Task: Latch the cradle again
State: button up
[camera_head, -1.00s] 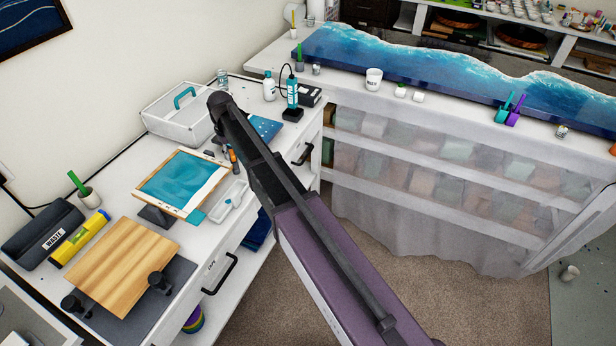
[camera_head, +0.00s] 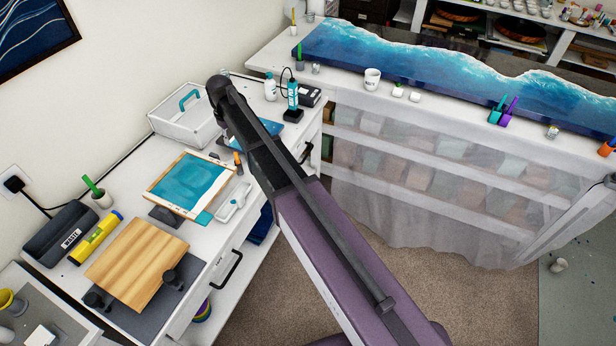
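A blue panel in a pale wooden frame (camera_head: 188,184) sits tilted on a dark support (camera_head: 165,216) on the white bench at the left. A plain wooden board (camera_head: 137,262) rests on a grey mat (camera_head: 185,312) nearer to me, with black clamp-like knobs (camera_head: 168,277) at its edge. I cannot tell which of these is the cradle, and no latch can be made out. My arm crosses the middle of the view and bends above the bench. My gripper is not visible; the far part of my arm is hidden behind the nearer links.
Open carpet (camera_head: 460,300) lies right of my arm.

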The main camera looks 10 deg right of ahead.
jog(key=shift+r+p, duration=2.2)
jog(key=shift+r, duration=0.35)
jog(key=s+d+f+m+b, duration=0.2)
jog(key=s+d+f+b, duration=0.2)
jog(key=s+d, duration=0.6)
jog(key=s+d+f+m+b, duration=0.3)
jog(key=s+d+f+b, duration=0.1)
jog(key=s+d, duration=0.6)
jog(key=shift+s+d+f, duration=0.2)
jog(key=shift+s, duration=0.55)
jog(key=shift+o, duration=1.4)
jog(key=shift+s+d+f+b, duration=0.1)
jog(key=shift+s+d+b, duration=0.05)
jog(key=shift+s+b, duration=0.15)
jog(key=shift+m, duration=0.8)
jog(key=s+d, duration=0.1)
jog(key=s, duration=0.1)
jog(key=s+d+f+b, duration=0.1)
jog(key=shift+s+d, duration=0.15)
jog(key=shift+s, duration=0.25)
